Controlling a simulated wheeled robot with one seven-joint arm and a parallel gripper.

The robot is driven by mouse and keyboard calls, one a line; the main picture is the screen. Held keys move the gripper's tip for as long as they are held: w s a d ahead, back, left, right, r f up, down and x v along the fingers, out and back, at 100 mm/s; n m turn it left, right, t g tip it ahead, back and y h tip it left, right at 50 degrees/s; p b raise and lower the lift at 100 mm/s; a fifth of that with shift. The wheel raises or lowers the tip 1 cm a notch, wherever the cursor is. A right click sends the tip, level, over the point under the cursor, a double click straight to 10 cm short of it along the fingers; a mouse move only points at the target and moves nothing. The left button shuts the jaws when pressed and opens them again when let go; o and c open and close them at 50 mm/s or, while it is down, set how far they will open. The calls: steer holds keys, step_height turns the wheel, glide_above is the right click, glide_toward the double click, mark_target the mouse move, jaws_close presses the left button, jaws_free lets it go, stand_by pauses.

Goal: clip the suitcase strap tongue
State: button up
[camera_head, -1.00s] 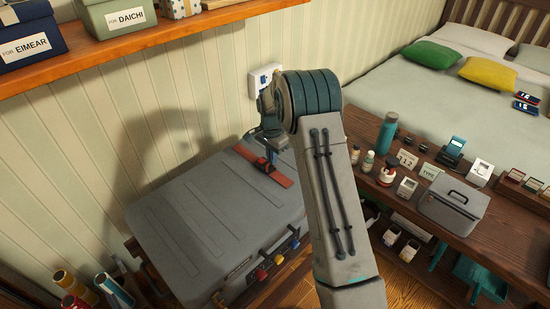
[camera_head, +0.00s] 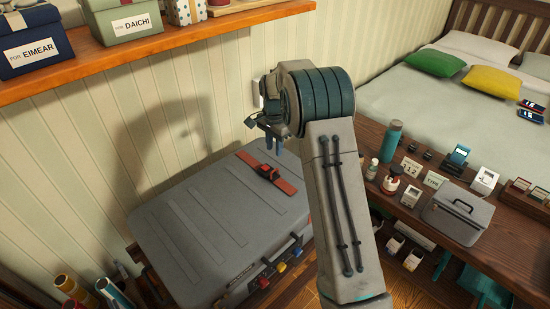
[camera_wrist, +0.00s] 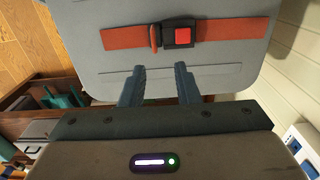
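The grey suitcase (camera_head: 205,235) lies flat by the wall, with an orange-red strap (camera_head: 285,186) across its top. In the wrist view, the strap (camera_wrist: 235,29) runs to a black buckle (camera_wrist: 178,45) with a red button (camera_wrist: 183,36). The strap's left part, with an orange loop (camera_wrist: 154,37), meets the buckle's left side. The tongue is hardly visible; I cannot tell whether it is latched. My gripper (camera_head: 265,130) is above the strap, clear of it. In the wrist view, its fingers (camera_wrist: 160,78) are apart and empty, pointing toward the buckle.
A shelf with gift boxes (camera_head: 122,20) runs along the wall above the suitcase. A wooden bench (camera_head: 400,205) with small items and a grey case (camera_head: 457,212) stands to the right, before the bed (camera_head: 420,100). Rolled tubes (camera_head: 75,290) stand at lower left.

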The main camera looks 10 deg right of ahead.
step_height(320, 180, up, 6)
glide_above(275, 170)
steer(key=w, duration=0.1)
steer(key=shift+w+r, duration=0.1)
steer(key=shift+r, duration=0.1)
steer(key=shift+f, duration=0.1)
jaws_close()
steer(key=s+d+f+t+y+b, duration=0.2)
steer(key=s+d+t+y+b, duration=0.3)
steer(key=s, duration=0.4)
steer(key=shift+t+h, duration=0.3)
steer(key=shift+h, duration=0.3)
steer(key=x, duration=1.3)
steer(key=shift+w+f, duration=0.15)
steer(key=shift+f, duration=0.25)
